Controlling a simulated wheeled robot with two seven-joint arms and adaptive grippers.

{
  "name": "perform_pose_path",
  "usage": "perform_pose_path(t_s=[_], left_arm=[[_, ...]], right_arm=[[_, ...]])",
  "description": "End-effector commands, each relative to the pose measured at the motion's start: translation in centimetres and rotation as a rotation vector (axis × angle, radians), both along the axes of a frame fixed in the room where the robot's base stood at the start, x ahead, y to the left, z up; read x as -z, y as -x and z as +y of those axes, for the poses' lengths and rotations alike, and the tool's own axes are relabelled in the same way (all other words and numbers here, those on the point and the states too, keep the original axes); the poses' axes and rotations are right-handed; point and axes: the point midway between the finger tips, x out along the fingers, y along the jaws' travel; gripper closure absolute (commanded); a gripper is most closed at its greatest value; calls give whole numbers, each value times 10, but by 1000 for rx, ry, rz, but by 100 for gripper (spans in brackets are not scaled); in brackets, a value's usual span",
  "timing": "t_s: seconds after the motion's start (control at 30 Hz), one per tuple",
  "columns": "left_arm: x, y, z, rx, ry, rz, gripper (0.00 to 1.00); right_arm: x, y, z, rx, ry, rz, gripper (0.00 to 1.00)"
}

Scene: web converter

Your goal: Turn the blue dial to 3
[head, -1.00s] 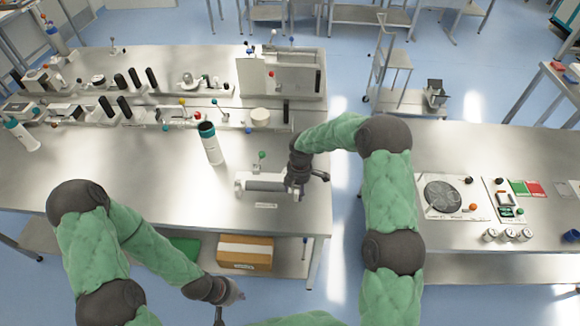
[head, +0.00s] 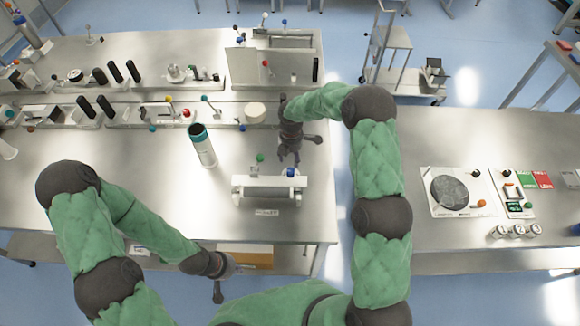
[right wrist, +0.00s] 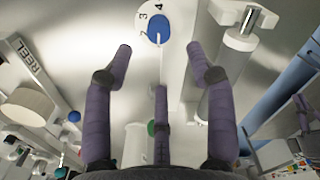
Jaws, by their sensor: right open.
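The blue dial (head: 291,172) sits at the right end of a white roller unit (head: 268,199) on the left bench. In the right wrist view the blue dial (right wrist: 158,30) has a white mark and a white plate with 2, 3 and 4 around it. I cannot tell surely which number the mark meets. My right gripper (head: 290,161) is open and empty just behind the dial; in its wrist view the fingers (right wrist: 159,62) are spread below the dial, apart from it. My left gripper (head: 218,297) hangs in front of the bench, its fingers unclear.
A green-knobbed lever (head: 260,159) stands behind the roller unit. A white spool (head: 255,112) and a rail of parts lie farther back. The bench's front left is clear. Another bench (head: 450,240) stands at right.

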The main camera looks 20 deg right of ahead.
Motion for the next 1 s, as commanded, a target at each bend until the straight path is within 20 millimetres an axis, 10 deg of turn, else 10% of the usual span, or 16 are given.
perform_pose_path(t_s=[0.4, 0.9, 1.0], left_arm=[[-5, -1, 0, -1, 0, -2, 100], [-6, -1, 0, 0, 0, -1, 100], [-6, -1, 0, 0, 0, -1, 100]], right_arm=[[70, 1, 0, -1, 0, 2, 44], [85, 0, 0, -1, 0, 0, 44], [85, 0, 0, -1, 0, 0, 69]])
